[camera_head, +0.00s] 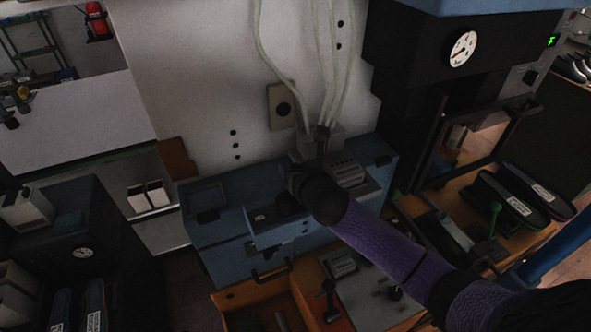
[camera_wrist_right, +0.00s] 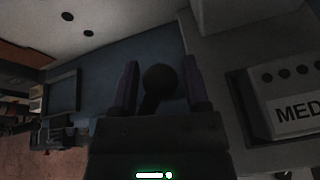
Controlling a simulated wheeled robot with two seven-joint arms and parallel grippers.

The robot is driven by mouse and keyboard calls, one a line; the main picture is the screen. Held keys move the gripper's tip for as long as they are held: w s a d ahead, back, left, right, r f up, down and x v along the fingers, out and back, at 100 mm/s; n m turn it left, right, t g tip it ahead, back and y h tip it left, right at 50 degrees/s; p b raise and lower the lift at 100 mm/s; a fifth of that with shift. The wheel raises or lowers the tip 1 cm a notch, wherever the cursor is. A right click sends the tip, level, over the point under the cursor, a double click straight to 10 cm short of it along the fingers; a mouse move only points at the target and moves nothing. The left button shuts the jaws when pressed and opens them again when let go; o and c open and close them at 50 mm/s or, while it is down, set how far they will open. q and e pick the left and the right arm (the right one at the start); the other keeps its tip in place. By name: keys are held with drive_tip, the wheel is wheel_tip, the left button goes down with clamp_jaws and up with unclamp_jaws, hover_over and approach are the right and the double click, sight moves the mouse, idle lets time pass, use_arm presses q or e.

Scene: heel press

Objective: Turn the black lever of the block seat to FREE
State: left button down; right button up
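In the right wrist view a dark lever with a round knob (camera_wrist_right: 160,79) stands between the two fingers of my right gripper (camera_wrist_right: 161,80). The fingers are apart, with a gap on each side of the knob. In the head view my right gripper (camera_head: 294,182) is over the blue press bench, and my wrist hides the lever there. A grey block (camera_wrist_right: 290,103) marked "MED", with a row of holes, is to the right of the gripper in the wrist view. It shows in the head view (camera_head: 347,172) too. The FREE marking is not legible. My left gripper is not in view.
White hoses (camera_head: 324,65) hang down the panel behind the block. A dark press with a gauge (camera_head: 461,49) stands at the right, near shoe soles (camera_head: 510,200).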

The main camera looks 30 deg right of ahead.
clamp_jaws()
idle(1.1)
